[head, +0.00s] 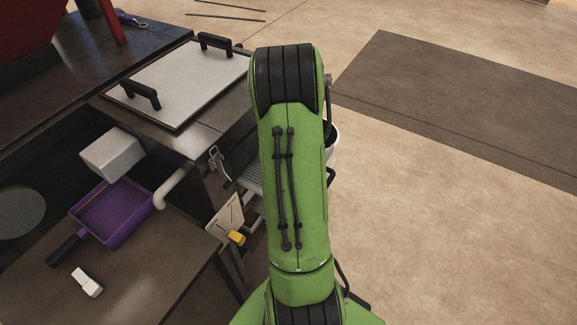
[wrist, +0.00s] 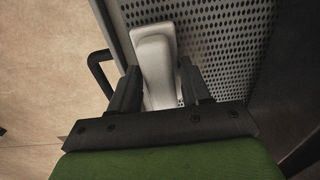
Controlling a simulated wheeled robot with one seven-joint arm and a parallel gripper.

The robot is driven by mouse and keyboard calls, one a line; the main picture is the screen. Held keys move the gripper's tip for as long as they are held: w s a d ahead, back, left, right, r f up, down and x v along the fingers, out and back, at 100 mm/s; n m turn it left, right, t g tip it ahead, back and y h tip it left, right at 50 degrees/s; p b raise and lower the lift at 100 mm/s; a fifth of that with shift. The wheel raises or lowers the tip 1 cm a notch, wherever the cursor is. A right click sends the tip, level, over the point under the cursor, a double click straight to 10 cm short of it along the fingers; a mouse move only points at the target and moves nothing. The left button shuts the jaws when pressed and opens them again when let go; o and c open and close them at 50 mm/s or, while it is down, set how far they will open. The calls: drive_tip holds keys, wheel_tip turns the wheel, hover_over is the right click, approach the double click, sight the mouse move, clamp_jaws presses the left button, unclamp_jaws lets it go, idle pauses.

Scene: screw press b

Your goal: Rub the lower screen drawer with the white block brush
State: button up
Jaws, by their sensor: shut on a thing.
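My gripper (wrist: 157,85) is shut on the white block brush (wrist: 155,62), which shows between the two dark fingers in the wrist view. The brush lies over the perforated grey metal of a screen drawer (wrist: 225,40), near its left rim. I cannot tell whether it touches the screen. A black handle (wrist: 98,72) sticks out at the drawer's left side. In the head view my green arm hides the gripper and brush; part of a grey drawer surface (head: 249,178) shows left of the arm.
A purple tray (head: 112,213), a white block (head: 113,153) and a small white item (head: 87,282) are at the left. A flat panel with black handles (head: 180,88) lies above them. A white bucket (head: 334,134) is partly behind my arm. The floor at right is clear.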

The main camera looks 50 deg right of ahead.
drive_tip(key=shift+s+r, duration=0.1)
drive_tip(key=shift+s, duration=1.05)
drive_tip(key=shift+w+a, duration=0.15)
drive_tip(key=shift+w, duration=2.2)
drive_tip(key=shift+w+a+p, duration=0.1)
drive_tip(key=shift+w+p, duration=0.5)
drive_tip(key=shift+w, duration=0.5)
drive_tip(key=shift+s+r, duration=0.1)
drive_tip(key=shift+r+p, duration=0.6)
drive_tip(key=shift+r, duration=0.15)
